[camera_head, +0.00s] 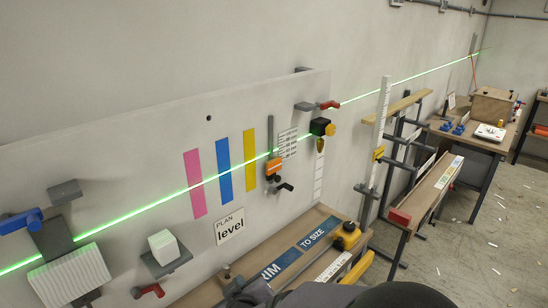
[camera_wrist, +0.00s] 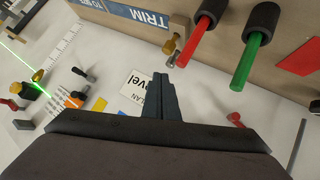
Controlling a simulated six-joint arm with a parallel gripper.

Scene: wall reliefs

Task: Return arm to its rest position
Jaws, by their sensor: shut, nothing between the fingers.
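My gripper (camera_wrist: 165,92) shows in the wrist view, its two dark fingers together and empty. It points toward the pale wall panel, near the "PLAN level" card (camera_wrist: 140,88). In the head view dark rounded parts of my arm fill the bottom middle edge, and the fingertips cannot be made out there. The panel (camera_head: 120,120) carries pink (camera_head: 195,183), blue (camera_head: 224,165) and yellow (camera_head: 249,160) strips, crossed by a green laser line.
A bench shelf (camera_head: 205,291) with "TRIM TO SIZE" lettering runs below the panel. In the wrist view red (camera_wrist: 196,43) and green (camera_wrist: 249,60) rods in dark holders stand close to my gripper. Brackets jut from the panel. Open floor (camera_head: 480,245) lies at right.

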